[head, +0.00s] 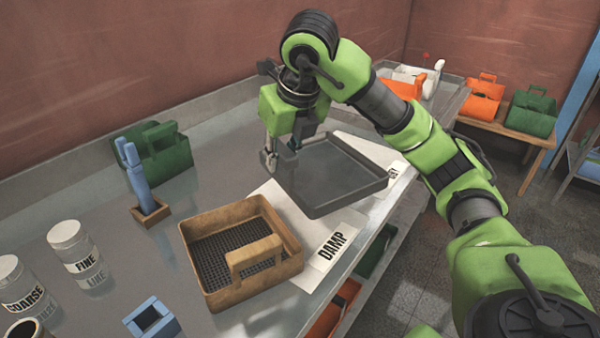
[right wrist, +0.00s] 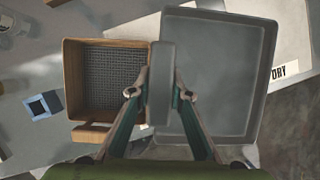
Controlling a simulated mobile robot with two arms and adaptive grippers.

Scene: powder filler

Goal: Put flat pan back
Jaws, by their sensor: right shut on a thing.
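The flat pan (head: 335,172) is a shallow grey square tray with a low rim, in the middle of the head view. My right gripper (head: 283,152) is shut on its left side, at the handle. In the right wrist view the fingers (right wrist: 160,93) close on the grey handle (right wrist: 160,75) and the pan (right wrist: 220,75) extends to the right. The pan is over the bench and the white label sheet; whether it touches the sheet I cannot tell. My left gripper does not show.
A brown wooden box with a mesh bottom (head: 200,218) stands beside the pan on a DAMP sheet (head: 333,246). FINE (head: 77,248) and COARSE (head: 22,288) jars, a blue square holder (head: 148,320), blue tools (head: 135,165) and a green caddy (head: 168,150) stand on the left. The bench's right edge is close to the pan.

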